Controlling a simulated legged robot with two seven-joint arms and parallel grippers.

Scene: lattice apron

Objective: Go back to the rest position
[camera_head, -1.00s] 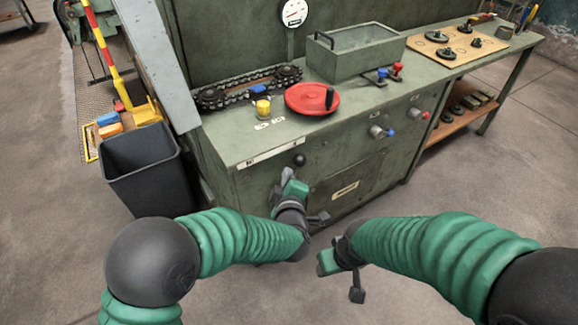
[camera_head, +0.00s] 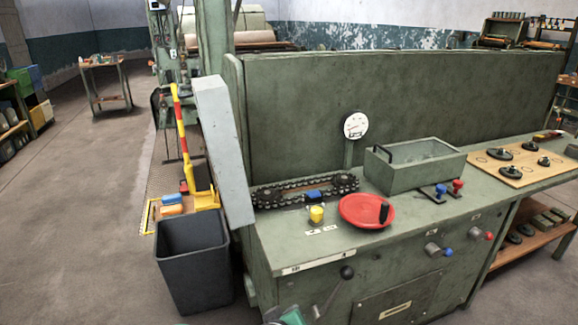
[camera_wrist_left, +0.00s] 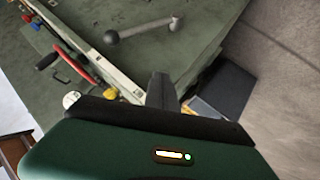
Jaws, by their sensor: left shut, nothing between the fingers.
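My left gripper (camera_wrist_left: 160,86) shows in the left wrist view as a dark finger beyond a green housing; it is shut with nothing in it. It hangs in front of the green machine cabinet (camera_head: 262,262), apart from the lever (camera_head: 330,292) with a black knob on the cabinet front. The lever also shows at the top of the left wrist view (camera_wrist_left: 145,29). In the head view only a bit of green shows at the bottom edge, below the lever. My right gripper is out of view.
A dark bin (camera_head: 195,262) stands at the cabinet's left. On the top are a red handwheel (camera_head: 358,208), a chain on sprockets (camera_head: 285,196), a yellow knob (camera_head: 316,214) and a grey-green tray (camera_head: 446,171). The floor at the left is open.

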